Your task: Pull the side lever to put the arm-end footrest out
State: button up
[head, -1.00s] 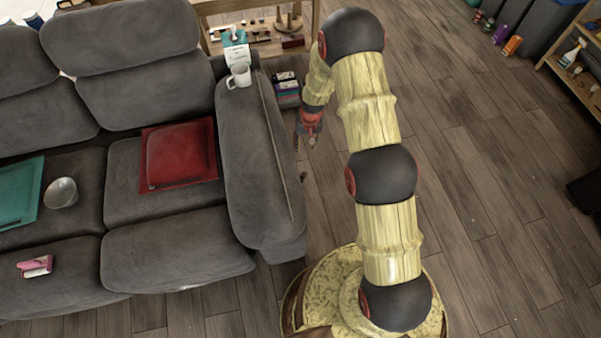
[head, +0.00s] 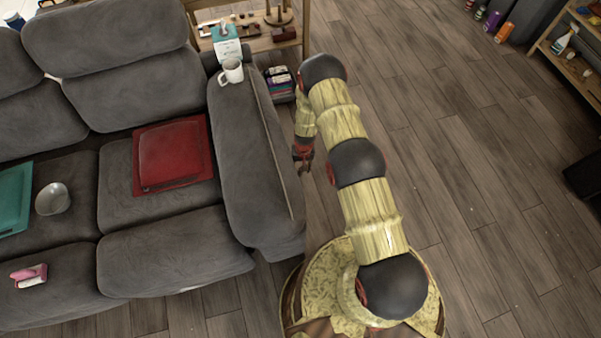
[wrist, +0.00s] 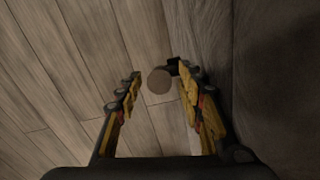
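The grey sofa (head: 262,160) fills the left of the head view, with its near armrest beside my arm. The seat front (head: 175,265) at the arm end is flush, with no footrest sticking out. In the wrist view a round brown knob (wrist: 159,80), seemingly the end of the side lever, lies between and just beyond my fingertips, with a small dark piece behind it at the sofa's side. My gripper (wrist: 155,85) is open, one finger on each side of the knob; I cannot tell whether either touches it. In the head view my gripper (head: 303,160) hangs beside the armrest and hides the lever.
A white mug (head: 231,71) and a teal-and-white box stand at the armrest's back. A red cushion (head: 173,153) and a metal bowl (head: 53,198) lie on the seats. A wooden shelf (head: 255,47) stands behind.

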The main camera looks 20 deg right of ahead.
jog(key=shift+a+f+b, duration=0.1)
jog(key=shift+f+b, duration=0.2)
jog(key=shift+f, duration=1)
jog(key=shift+c, duration=0.9)
jog(key=c, duration=0.7)
grip_shut()
